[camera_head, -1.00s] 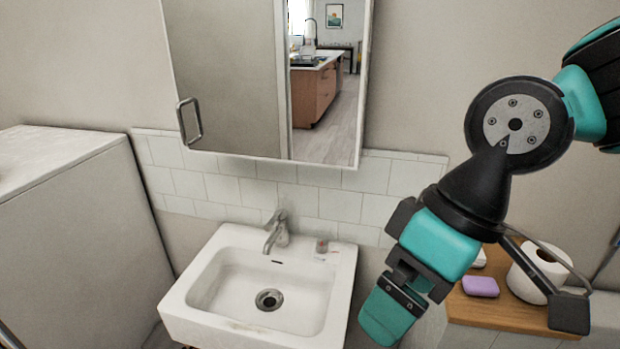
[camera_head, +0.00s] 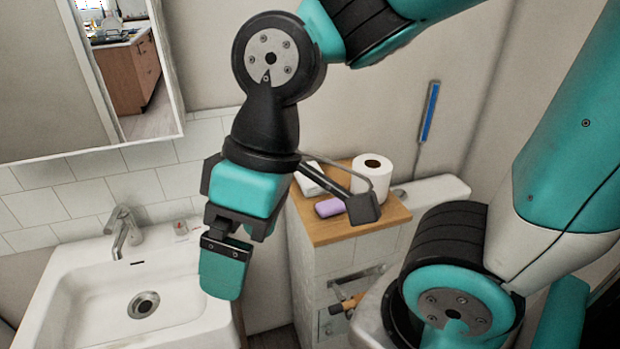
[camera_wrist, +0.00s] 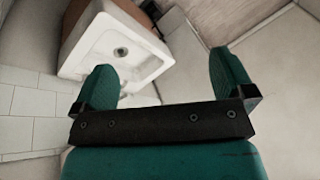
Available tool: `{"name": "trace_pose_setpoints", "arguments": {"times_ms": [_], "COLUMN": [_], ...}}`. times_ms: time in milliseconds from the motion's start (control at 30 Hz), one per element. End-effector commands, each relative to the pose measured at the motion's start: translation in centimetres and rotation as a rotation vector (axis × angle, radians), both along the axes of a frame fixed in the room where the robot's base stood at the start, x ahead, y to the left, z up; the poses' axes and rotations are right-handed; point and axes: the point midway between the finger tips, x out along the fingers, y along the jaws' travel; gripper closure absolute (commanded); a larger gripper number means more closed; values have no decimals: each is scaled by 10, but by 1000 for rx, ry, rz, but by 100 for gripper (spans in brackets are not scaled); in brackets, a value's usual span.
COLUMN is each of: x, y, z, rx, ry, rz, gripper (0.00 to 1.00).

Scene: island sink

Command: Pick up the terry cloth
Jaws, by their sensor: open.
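My gripper (camera_head: 222,282) hangs pointing down beside the right edge of the sink. In the wrist view my gripper (camera_wrist: 164,76) is open, with nothing between its two fingers. I cannot surely pick out a terry cloth. A white flat item (camera_head: 312,180) lies on the wooden top, partly behind my arm; I cannot tell whether it is cloth. A small purple block (camera_head: 329,207) lies in front of it. Both are to the right of my gripper and apart from it.
The white sink (camera_head: 60,305) with its faucet (camera_head: 122,232) is at left, under a mirror cabinet (camera_head: 40,100). A paper roll (camera_head: 372,176) stands on the wooden-topped cabinet (camera_head: 380,222). A blue-handled brush (camera_head: 430,112) stands behind. A toilet paper holder (camera_head: 350,303) sticks out below.

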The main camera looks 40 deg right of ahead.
Motion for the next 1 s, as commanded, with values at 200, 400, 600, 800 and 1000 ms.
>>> {"name": "trace_pose_setpoints", "arguments": {"times_ms": [200,400,600,800,1000], "x": [0,63,171,200,204], "y": [0,-32,-168,-300,-338], "z": [0,-19,-59,-83,-96], "rx": [1,-14,-109,-236,-279], "ry": [0,-57,-208,-320,-345], "rz": [-1,-232,-732,-1057,-1133], "gripper": [0,0,0,0,0]}}
